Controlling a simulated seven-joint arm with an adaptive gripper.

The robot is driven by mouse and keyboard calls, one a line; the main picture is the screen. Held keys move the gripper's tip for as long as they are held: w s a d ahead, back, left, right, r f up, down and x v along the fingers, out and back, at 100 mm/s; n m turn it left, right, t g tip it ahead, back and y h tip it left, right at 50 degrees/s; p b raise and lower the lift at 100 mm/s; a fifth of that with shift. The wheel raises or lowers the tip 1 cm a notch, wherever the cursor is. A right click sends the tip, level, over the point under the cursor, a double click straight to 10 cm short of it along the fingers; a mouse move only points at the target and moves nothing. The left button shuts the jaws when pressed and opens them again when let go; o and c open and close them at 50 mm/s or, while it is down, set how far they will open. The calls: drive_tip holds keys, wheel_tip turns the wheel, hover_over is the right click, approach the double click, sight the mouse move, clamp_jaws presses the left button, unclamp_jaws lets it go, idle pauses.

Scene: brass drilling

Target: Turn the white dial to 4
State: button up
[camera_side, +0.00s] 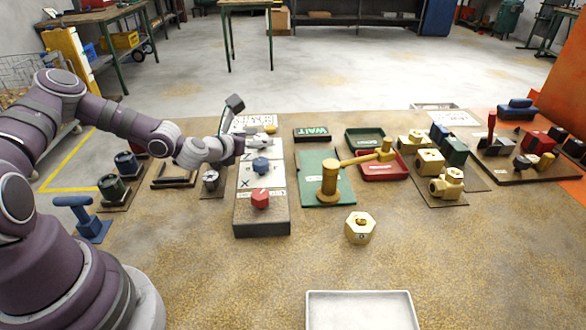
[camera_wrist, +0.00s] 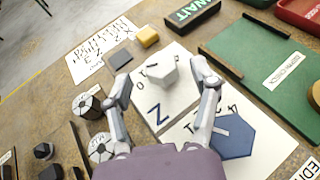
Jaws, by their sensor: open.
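The white dial (camera_wrist: 162,72) sits on a white plate marked Z in the wrist view. The digits 0 and 1 show beside its far left side; a 4 cannot be made out on its plate. My gripper (camera_wrist: 162,76) is open, with one finger on each side of the white dial and visible gaps between. In the side view my gripper (camera_side: 243,142) is at the far part of the dial panel (camera_side: 262,228). The white dial is small and hard to make out there. A blue dial (camera_side: 260,165) and a red dial (camera_side: 260,199) stand nearer on the same panel.
A yellow hex block (camera_side: 360,228) and an empty white tray (camera_side: 361,311) are nearer. A yellow block (camera_wrist: 147,37) and a grey block (camera_wrist: 121,59) lie beyond the white dial.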

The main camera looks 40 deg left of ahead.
drive_tip(key=shift+x, duration=1.2)
clamp_jaws()
drive_tip(key=shift+m+h, duration=0.4)
drive_tip(key=shift+h, duration=0.1)
drive_tip(key=m+h, duration=0.1)
drive_tip(key=h, duration=0.1)
drive_tip(key=m+h, duration=0.1)
drive_tip(key=m, duration=0.1)
drive_tip(key=m+h, duration=0.1)
drive_tip(key=h, duration=0.1)
drive_tip(key=shift+a+m+h, duration=0.3)
drive_tip(key=shift+m, duration=0.1)
drive_tip(key=m+g+h, duration=0.2)
drive_tip(key=m+h, duration=0.2)
drive_tip(key=shift+h, duration=0.3)
drive_tip(key=shift+m+g+h, duration=0.4)
drive_tip(key=shift+m, duration=0.2)
